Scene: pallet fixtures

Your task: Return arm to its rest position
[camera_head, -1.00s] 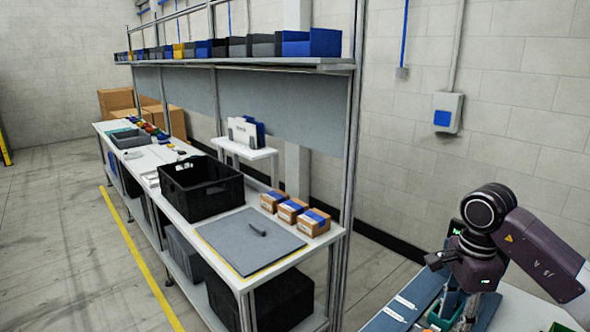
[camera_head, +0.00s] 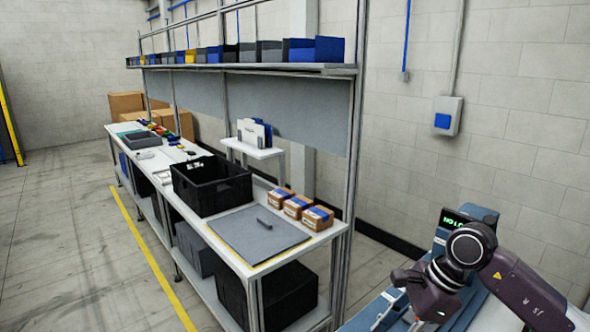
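My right arm (camera_head: 530,298) comes in from the lower right, dark purple, with its wrist bent downward over a light worktop. Only a small part of my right gripper (camera_head: 418,323) shows below the wrist at the bottom edge. Its fingertips are cut off, so I cannot tell whether it is open or holds anything. My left arm and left gripper are not in view.
A blue-grey fixture with a lit green display (camera_head: 453,219) stands close behind my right wrist. A workbench with a black crate (camera_head: 212,200), a grey mat (camera_head: 258,238) and several small cartons (camera_head: 297,205) stands to the left. Open floor (camera_head: 75,250) lies left of it.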

